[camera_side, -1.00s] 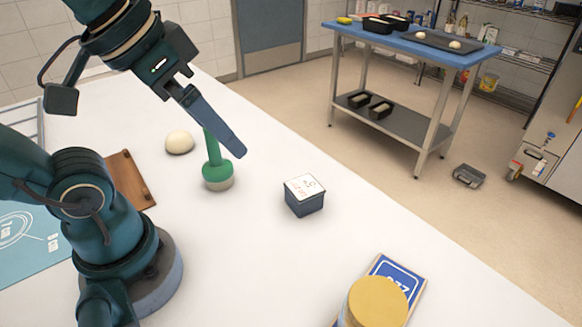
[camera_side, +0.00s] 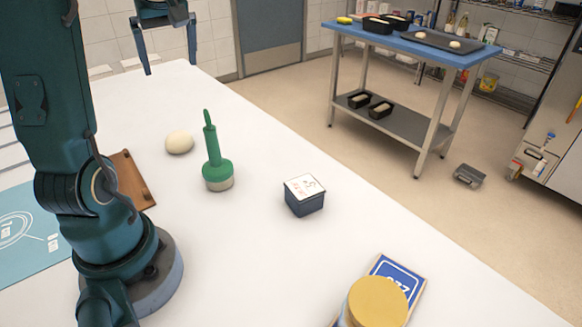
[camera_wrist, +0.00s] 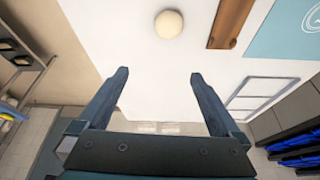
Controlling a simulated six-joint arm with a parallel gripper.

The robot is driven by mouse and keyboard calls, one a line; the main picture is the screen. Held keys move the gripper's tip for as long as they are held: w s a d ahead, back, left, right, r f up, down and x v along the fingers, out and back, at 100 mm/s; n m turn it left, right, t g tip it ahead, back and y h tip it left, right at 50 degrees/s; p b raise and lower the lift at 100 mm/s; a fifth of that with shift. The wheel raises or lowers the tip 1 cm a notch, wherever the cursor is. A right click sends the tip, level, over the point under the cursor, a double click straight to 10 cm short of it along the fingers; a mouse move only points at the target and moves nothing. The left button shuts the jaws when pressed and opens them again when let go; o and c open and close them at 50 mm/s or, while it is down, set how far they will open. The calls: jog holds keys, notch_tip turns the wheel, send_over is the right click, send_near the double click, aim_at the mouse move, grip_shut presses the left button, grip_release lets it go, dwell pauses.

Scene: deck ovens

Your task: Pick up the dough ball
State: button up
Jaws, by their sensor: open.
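The dough ball (camera_side: 179,142) is pale cream and round. It sits on the white table (camera_side: 245,235), behind and left of a green-handled brush-like tool (camera_side: 214,165). In the wrist view the dough ball (camera_wrist: 168,24) lies at the top centre, beyond my fingertips. My gripper (camera_side: 170,66) is raised above the far end of the table, with its fingers spread and nothing between them. In the wrist view my gripper (camera_wrist: 157,75) also shows open and empty, apart from the dough ball.
A brown wooden board (camera_side: 132,180) lies left of the dough ball. A dark box with a white top (camera_side: 304,195) stands to the right. A yellow round lid (camera_side: 378,301) and a blue card (camera_side: 400,275) are near the front. Open white table surrounds the dough ball.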

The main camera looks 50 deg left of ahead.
jog(key=s+a+f+n, duration=0.1)
jog(key=a, duration=0.2)
send_near(178, 134)
jog(key=x, duration=0.5)
jog(key=shift+d+f, duration=0.1)
jog(key=shift+x, duration=2.55)
jog(key=shift+c, duration=0.3)
jog(key=c, duration=1.1)
